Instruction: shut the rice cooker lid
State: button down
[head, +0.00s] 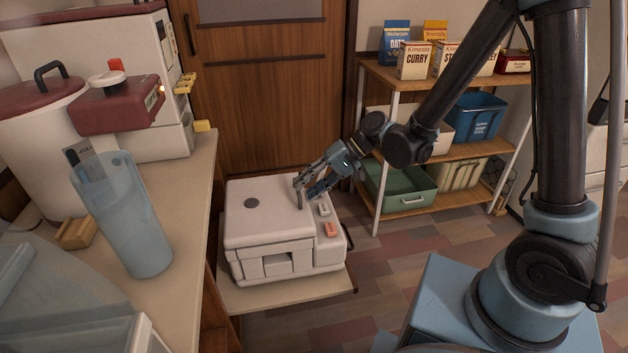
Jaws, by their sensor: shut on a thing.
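The white rice cooker (290,258) stands on a low pull-out shelf in the middle of the head view. Its lid (258,222) lies flat and level over the body, with a round grey vent on top; I cannot see whether it is latched. My gripper (301,203) reaches in from the right, its fingertips at the right part of the lid, beside the light and orange buttons. It is shut on the lid, though the exact contact is small and partly hidden by the fingers.
A counter (190,230) on the left holds a blue clear pitcher (125,220), a white canister and a red-and-white appliance. A rack (450,80) with food boxes and bins stands behind on the right. A wooden door is behind the cooker.

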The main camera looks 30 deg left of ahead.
jog(key=shift+s+d+f, duration=0.1)
jog(key=shift+d+f, duration=0.15)
jog(key=shift+d, duration=0.05)
jog(key=c, duration=1.6)
grip_release()
jog(key=shift+c, duration=0.5)
jog(key=shift+a, duration=0.1)
jog(key=v, duration=1.2)
